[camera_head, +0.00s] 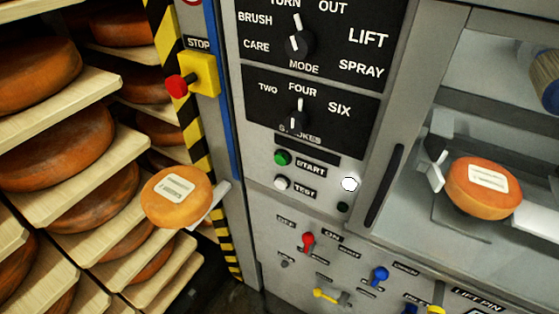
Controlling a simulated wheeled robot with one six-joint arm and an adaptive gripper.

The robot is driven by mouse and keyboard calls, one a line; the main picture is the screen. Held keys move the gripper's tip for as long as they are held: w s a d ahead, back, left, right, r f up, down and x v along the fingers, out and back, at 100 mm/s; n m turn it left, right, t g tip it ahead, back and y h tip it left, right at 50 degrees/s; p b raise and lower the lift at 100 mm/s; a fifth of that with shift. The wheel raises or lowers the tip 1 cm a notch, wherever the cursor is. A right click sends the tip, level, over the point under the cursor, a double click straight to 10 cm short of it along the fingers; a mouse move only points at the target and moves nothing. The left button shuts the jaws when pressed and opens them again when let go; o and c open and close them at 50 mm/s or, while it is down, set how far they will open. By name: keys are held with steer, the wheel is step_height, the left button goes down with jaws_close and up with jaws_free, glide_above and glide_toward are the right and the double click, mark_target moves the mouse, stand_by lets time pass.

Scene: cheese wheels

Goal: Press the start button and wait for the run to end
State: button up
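The green start button (282,157) is on the grey control panel (262,215), left of its START label. Nothing covers it, and I cannot tell whether it is pressed in. A white TEST button (282,183) sits just below. A bright white round lamp or button (350,184) is to the right, with a small black one (343,207) under it. In the machine bay at right, an orange cheese wheel (478,203) with a pale label sits beside a metal clamp-like part (436,160). My gripper is not in view.
A red stop button (176,86) on a yellow box juts out at left. The mode knob (298,44) and strokes knob (299,122) are above the start button. Coloured levers (308,240) are below. A labelled cheese (178,197) sits by the shelves (95,165).

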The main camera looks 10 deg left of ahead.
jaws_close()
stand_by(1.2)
